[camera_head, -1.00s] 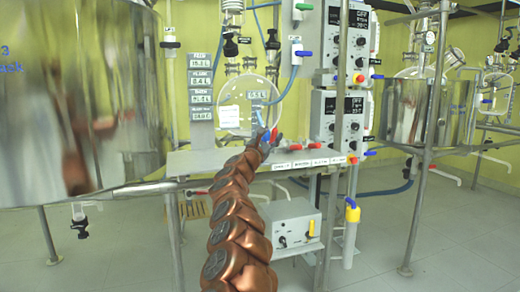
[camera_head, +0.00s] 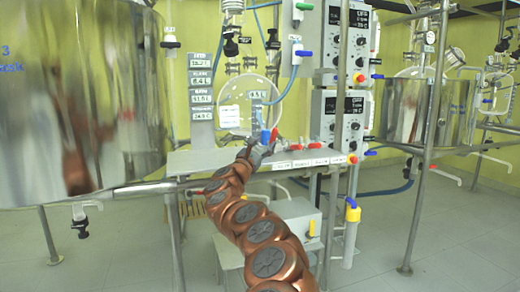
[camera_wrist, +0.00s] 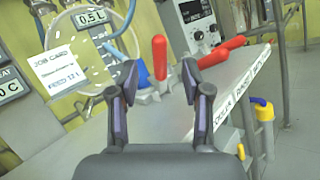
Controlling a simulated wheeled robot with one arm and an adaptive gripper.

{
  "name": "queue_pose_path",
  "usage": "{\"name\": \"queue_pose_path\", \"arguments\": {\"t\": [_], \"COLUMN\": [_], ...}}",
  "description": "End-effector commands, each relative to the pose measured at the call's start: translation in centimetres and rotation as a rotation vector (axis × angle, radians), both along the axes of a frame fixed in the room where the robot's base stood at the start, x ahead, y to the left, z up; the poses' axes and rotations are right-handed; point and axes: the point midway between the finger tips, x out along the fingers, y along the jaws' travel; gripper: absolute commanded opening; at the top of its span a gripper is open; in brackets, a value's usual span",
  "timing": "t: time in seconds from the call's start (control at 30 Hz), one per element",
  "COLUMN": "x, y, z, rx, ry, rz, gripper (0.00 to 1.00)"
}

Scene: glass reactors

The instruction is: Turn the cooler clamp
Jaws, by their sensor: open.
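My gripper (camera_wrist: 160,78) is open, with its two dark fingers apart and nothing held between them. An upright red handle (camera_wrist: 159,58) shows in the gap between the fingertips in the wrist view, just beyond them. A blue handle (camera_wrist: 142,75) stands left of it, partly behind the left finger. A red lever (camera_wrist: 220,52) lies slanted to the right. The nearest label (camera_wrist: 221,113) on the shelf edge seems to read COOLER; which handle it belongs to is unclear. In the head view, my gripper (camera_head: 258,149) is at the red handle (camera_head: 274,135); contact cannot be told.
The grey shelf (camera_wrist: 125,140) runs below the handles, with several labels along its front. A round glass vessel with a job card (camera_wrist: 58,68) is behind. Control boxes (camera_head: 343,118) stand to the right. A large steel vessel (camera_head: 75,100) fills the left.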

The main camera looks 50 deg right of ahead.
Motion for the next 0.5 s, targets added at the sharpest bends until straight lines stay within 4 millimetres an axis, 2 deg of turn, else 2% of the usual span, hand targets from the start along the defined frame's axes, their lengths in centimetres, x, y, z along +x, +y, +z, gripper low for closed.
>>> {"name": "queue_pose_path", "arguments": {"t": [0.2,0.5], "x": [-0.2,-0.3], "y": [1.3,2.1], "z": [-0.6,-0.8], "rx": [0.001,0.000], "ry": [0.003,0.003], "rz": [0.002,0.003], "gripper": [0.48,0.48]}}
